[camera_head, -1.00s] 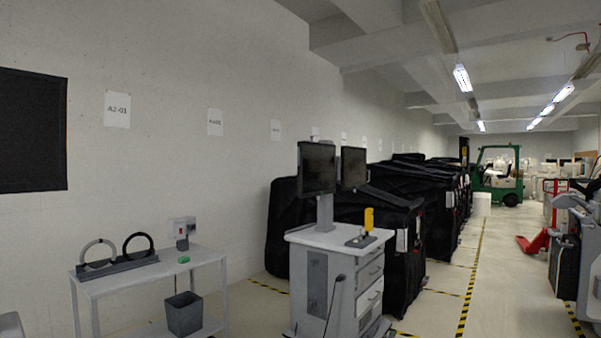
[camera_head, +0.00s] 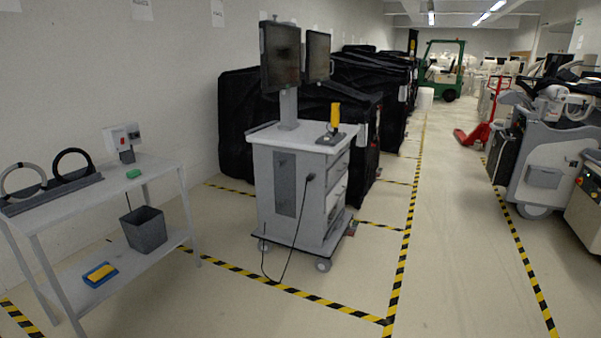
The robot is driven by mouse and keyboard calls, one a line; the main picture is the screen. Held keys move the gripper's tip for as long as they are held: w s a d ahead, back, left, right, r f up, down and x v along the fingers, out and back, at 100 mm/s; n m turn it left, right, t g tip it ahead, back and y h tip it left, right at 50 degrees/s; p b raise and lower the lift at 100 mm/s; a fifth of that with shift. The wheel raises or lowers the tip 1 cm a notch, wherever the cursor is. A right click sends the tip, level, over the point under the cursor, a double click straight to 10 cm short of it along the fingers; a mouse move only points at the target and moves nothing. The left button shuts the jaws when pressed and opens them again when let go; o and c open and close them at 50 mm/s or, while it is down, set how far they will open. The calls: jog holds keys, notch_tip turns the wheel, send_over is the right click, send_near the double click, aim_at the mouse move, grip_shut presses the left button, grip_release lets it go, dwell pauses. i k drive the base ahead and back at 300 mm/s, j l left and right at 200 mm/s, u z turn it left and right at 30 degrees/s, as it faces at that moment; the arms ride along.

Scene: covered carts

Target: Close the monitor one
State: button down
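A white wheeled cart (camera_head: 262,190) stands in the middle of the view, with drawers on its right side. Two dark monitors sit on a post at its top: the left monitor (camera_head: 280,56) is larger in view, and the right monitor (camera_head: 318,55) is partly behind it. A yellow handheld device (camera_head: 335,117) stands in a dark holder on the cart top. A drawer front (camera_head: 336,194) shows; I cannot tell whether any drawer stands slightly open. My gripper is not in view.
A white shelf table (camera_head: 110,184) with a dark bin (camera_head: 144,230) stands at left. Black-covered carts (camera_head: 237,110) line the wall. Medical machines (camera_head: 548,160) stand at right. The aisle (camera_head: 455,235) between is clear. A red pallet jack (camera_head: 472,134) and green forklift (camera_head: 441,72) are farther back.

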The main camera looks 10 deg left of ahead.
aim_at(280, 44)
jog(key=i+j+u, duration=0.3)
jog(key=i, duration=0.55)
jog(key=i+u, duration=0.3)
jog(key=i, duration=0.5)
